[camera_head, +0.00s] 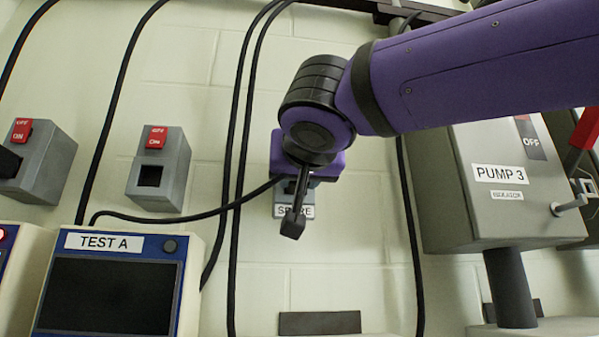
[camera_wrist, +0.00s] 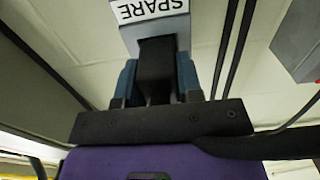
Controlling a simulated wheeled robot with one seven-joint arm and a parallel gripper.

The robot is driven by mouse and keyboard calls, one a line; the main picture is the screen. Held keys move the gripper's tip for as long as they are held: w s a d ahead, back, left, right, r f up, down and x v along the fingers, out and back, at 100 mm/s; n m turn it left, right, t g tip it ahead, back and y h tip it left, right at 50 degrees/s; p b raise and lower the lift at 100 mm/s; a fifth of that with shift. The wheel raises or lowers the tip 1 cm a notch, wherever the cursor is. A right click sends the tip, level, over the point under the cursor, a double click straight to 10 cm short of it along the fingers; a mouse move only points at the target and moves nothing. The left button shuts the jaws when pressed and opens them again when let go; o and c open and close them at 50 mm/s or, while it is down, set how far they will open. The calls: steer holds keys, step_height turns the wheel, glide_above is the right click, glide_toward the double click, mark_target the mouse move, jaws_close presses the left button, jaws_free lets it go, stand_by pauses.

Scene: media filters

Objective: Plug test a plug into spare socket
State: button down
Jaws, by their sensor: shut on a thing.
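The spare socket, a grey box with a SPARE label (camera_head: 294,211), is on the wall, mostly hidden behind my gripper. Its label shows upside down in the wrist view (camera_wrist: 150,10). My gripper (camera_wrist: 157,68) is shut on the black test A plug (camera_wrist: 157,56), with a blue-grey finger on each side. The plug's front end lies against the grey spare box below the label in that view; I cannot tell whether or how deep it is inserted. A black cable (camera_head: 180,217) runs from the TEST A unit (camera_head: 183,298) to my gripper.
A grey switch box (camera_head: 172,180) with a red switch and dark opening is left of the spare socket, with another (camera_head: 45,172) at far left. The PUMP 3 box (camera_head: 470,215) stands right. Black cables (camera_head: 238,140) hang down the wall close to my gripper.

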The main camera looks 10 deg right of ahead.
steer(key=shift+w, duration=0.15)
steer(key=c, duration=0.7)
jaws_free()
steer(key=s, duration=1)
steer(key=shift+s+a, duration=0.2)
steer(key=shift+s, duration=0.2)
